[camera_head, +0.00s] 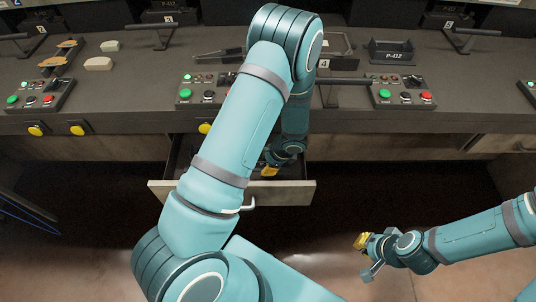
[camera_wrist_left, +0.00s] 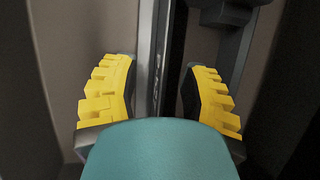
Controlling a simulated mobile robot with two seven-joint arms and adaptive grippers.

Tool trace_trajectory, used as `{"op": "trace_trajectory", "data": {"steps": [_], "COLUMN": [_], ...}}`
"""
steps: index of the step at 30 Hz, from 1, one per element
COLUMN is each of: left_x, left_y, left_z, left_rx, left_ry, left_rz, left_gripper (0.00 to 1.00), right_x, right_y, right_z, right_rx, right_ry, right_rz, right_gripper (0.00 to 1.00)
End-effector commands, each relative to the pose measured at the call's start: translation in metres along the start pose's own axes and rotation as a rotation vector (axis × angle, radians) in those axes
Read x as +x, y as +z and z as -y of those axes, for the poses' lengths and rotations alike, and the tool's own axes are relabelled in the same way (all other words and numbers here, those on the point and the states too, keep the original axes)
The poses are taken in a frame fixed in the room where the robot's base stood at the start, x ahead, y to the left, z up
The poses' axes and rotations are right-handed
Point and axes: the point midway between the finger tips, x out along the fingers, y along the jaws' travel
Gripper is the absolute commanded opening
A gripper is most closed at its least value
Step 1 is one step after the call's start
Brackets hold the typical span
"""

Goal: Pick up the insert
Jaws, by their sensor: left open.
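My left gripper (camera_head: 270,168) reaches down into the open drawer (camera_head: 284,194); most of it is hidden behind my left arm in the head view. In the left wrist view its two yellow-padded fingers (camera_wrist_left: 160,95) are open and apart. A long dark bar-like part (camera_wrist_left: 175,60) with a grey edge lies between the fingers and runs away from them. I cannot tell for certain that it is the insert. No finger visibly touches it. My right gripper (camera_head: 366,257) is open and empty, low over the floor at the right.
The drawer's walls are close around my left gripper. The dark workbench (camera_head: 130,95) above carries button boxes (camera_head: 403,94), beige blocks (camera_head: 98,63) and a bin labelled P-41Z (camera_head: 391,54). The floor around my right gripper is clear.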

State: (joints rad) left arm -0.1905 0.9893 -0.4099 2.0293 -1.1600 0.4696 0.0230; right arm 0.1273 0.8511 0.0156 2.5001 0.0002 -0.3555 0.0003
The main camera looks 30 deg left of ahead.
Motion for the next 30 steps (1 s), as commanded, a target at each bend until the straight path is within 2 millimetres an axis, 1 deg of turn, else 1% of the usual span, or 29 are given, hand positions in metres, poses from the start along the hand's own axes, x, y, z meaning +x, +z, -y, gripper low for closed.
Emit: {"op": "trace_trajectory", "data": {"steps": [1, 2, 3, 4, 23, 30], "left_x": [0.000, 0.000, 0.000, 0.000, 0.000, -0.006], "left_y": [0.000, 0.000, 0.000, 0.000, 0.001, 0.003], "left_z": [0.000, 0.000, 0.000, 0.000, 0.000, 0.001], "left_rx": [0.000, 0.000, 0.000, 0.000, 0.000, -0.001], "left_ry": [0.000, 0.000, 0.000, 0.000, 0.001, 0.001], "left_rz": [0.000, 0.000, 0.000, 0.000, 0.001, 0.001], "left_gripper": [0.33, 0.22, 0.08, 0.00, 0.00, 0.00], "right_x": [0.000, 0.000, 0.000, 0.000, 0.000, -0.010], "right_y": [0.000, 0.000, 0.000, 0.000, 0.000, -0.001], "right_z": [0.000, 0.000, 0.000, 0.000, 0.000, 0.004], "right_rx": [0.000, 0.000, 0.000, 0.000, 0.000, 0.000], "right_ry": [0.000, 0.000, 0.000, 0.000, 0.000, 0.000], "right_rz": [0.000, 0.000, 0.000, 0.000, 0.000, 0.000], "right_gripper": [0.00, 0.00, 0.00, 0.00, 0.00, 0.00]}}
